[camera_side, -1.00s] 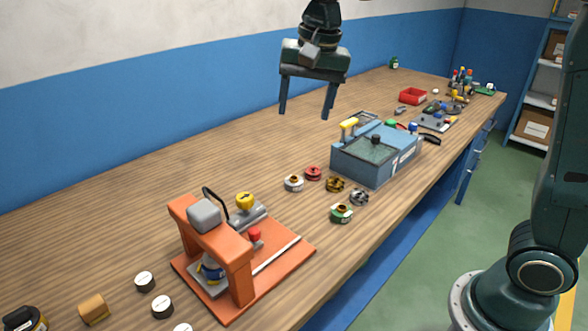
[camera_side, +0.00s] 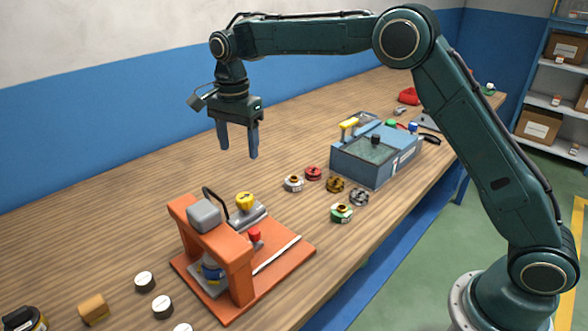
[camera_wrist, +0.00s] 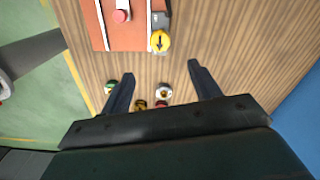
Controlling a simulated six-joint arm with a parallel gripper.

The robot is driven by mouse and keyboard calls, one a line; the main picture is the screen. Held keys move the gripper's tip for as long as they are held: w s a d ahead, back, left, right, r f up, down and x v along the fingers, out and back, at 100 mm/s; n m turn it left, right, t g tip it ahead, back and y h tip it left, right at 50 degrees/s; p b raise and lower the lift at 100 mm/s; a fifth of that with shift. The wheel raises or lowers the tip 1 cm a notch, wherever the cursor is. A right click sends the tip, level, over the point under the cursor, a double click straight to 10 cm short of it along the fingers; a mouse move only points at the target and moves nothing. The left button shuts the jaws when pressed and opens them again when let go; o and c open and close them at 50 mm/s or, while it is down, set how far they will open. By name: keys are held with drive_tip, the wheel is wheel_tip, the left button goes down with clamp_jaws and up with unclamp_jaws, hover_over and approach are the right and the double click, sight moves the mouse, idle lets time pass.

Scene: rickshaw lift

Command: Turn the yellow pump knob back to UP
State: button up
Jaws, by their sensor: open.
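The yellow pump knob (camera_side: 245,201) sits on a grey pump unit (camera_side: 249,217) at the back of an orange press stand (camera_side: 222,256). A dark arrow marks its top. In the wrist view the knob (camera_wrist: 160,41) is above the fingertips in the picture, with its arrow pointing down the picture. My gripper (camera_side: 238,156) is open and empty, in the air above and behind the knob. Its two fingers also show in the wrist view (camera_wrist: 161,72), apart from the knob.
A red button (camera_side: 254,236) and a black hose (camera_side: 214,200) are close to the knob. Several small round parts, including a green-ringed one (camera_side: 341,212), lie to the right. A blue machine box (camera_side: 374,155) stands beyond them. White-topped pucks (camera_side: 144,281) lie at front left.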

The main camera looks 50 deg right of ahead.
sight(244, 197)
wheel_tip(244, 197, down, 14)
drive_tip(key=shift+r, duration=0.1)
idle(0.9)
drive_tip(key=c, duration=1)
